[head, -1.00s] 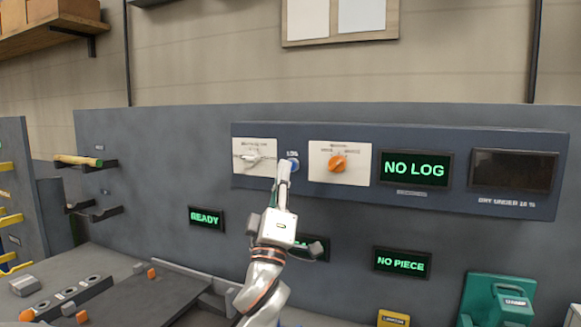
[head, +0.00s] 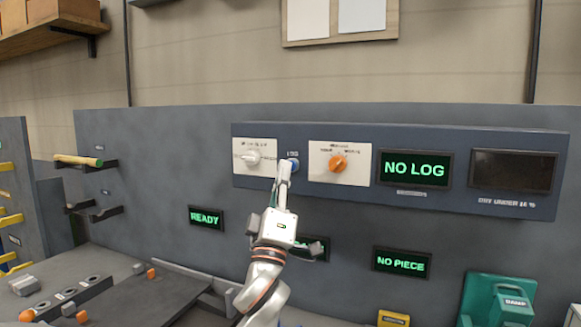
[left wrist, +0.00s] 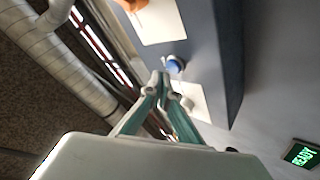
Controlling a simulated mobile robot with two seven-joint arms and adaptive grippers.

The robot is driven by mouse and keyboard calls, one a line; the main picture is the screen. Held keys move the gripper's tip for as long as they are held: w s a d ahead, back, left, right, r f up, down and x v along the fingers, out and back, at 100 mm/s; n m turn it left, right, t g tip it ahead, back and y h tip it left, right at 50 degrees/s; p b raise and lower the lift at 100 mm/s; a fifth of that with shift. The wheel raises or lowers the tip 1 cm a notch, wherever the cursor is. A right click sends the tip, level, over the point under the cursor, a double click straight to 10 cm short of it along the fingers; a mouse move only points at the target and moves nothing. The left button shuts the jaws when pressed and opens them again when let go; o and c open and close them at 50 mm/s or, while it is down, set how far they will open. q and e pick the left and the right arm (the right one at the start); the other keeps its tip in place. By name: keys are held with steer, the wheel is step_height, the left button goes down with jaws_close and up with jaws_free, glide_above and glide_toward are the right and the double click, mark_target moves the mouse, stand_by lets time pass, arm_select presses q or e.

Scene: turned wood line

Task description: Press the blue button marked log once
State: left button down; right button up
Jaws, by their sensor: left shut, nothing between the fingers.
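The blue button (head: 294,164) sits on the dark blue panel (head: 440,202) below a small LOG label, between two white dial plates. My left gripper (head: 285,166) is shut and empty, with its fingertips at the button's left edge in the head view, partly covering it. In the left wrist view the blue button (left wrist: 175,64) shows just beyond the fingertips (left wrist: 164,78); I cannot tell whether they touch it. A display (head: 414,169) reads NO LOG. My right gripper is not in view.
A white knob (head: 254,157) is left of the button and an orange knob (head: 338,163) is right of it. Displays read READY (head: 206,217) and NO PIECE (head: 401,262). A green clamp unit (head: 498,300) stands at lower right.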

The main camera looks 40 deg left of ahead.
arm_select(q)
steer(key=shift+w, duration=0.15)
steer(key=shift+w+a, duration=0.1)
steer(key=shift+w, duration=0.15)
steer(key=shift+w+a, duration=0.1)
steer(key=shift+w, duration=0.25)
stand_by(0.6)
steer(key=shift+s, duration=0.2)
steer(key=shift+s+d+p, duration=0.25)
steer(key=shift+s+p, duration=0.1)
steer(key=shift+s, duration=0.25)
steer(key=shift+s+d+p, duration=0.25)
steer(key=shift+s, duration=0.55)
steer(key=shift+s+d+p, duration=0.2)
steer(key=shift+s+d, duration=0.05)
steer(key=shift+s, duration=0.5)
steer(key=shift+s+d+p, duration=0.25)
steer(key=shift+s, duration=0.55)
